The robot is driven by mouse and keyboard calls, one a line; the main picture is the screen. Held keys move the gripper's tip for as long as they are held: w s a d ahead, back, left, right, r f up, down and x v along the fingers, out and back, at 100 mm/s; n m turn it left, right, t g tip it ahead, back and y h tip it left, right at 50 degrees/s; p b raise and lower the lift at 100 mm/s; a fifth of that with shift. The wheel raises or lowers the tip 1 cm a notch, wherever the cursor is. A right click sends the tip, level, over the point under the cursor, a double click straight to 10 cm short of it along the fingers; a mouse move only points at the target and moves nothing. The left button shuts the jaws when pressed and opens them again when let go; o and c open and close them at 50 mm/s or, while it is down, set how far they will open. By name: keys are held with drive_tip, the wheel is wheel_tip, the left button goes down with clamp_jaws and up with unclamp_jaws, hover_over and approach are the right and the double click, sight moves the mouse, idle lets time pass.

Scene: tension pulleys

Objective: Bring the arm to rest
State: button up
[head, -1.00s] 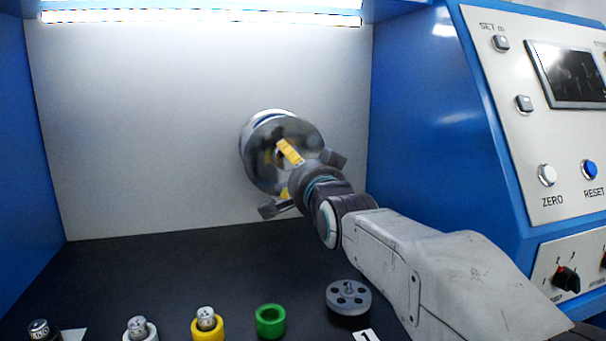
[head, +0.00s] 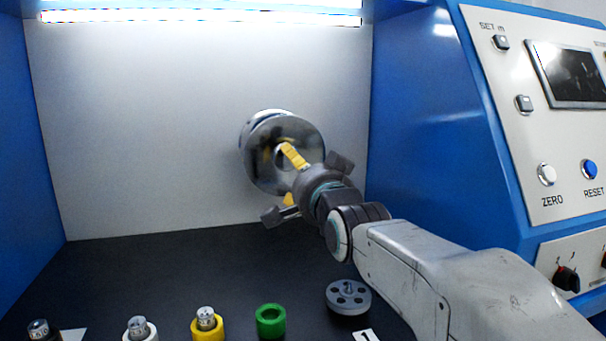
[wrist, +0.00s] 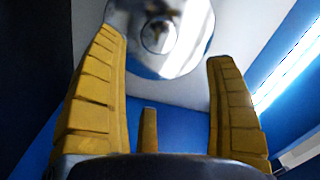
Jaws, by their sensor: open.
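My gripper (head: 290,177) is open in front of the shiny metal disc (head: 262,172) on the back wall. In the head view the gripper and wrist hide the disc's lower right part. My arm reaches in from the lower right.
A grey pulley with holes (head: 347,295), a green ring (head: 270,321), a yellow holder (head: 207,326) and a white holder (head: 141,329) stand along the dark floor's front. A blue control panel (head: 500,140) rises at right. The floor's left middle is clear.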

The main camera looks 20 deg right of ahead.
drive_tip(key=s+f+n+g+p, duration=0.3)
drive_tip(key=s+n+g+p, duration=0.2)
drive_tip(key=s+p, duration=0.8)
drive_tip(key=s+f+n+g+p, duration=0.3)
drive_tip(key=s+n+g+p, duration=0.3)
drive_tip(key=s, duration=1.2)
drive_tip(key=g+p, duration=0.3)
drive_tip(key=p, duration=0.3)
drive_tip(key=shift+s+g+p, duration=0.3)
drive_tip(key=shift+s+p, duration=0.05)
drive_tip(key=shift+p, duration=0.05)
drive_tip(key=shift+r, duration=0.1)
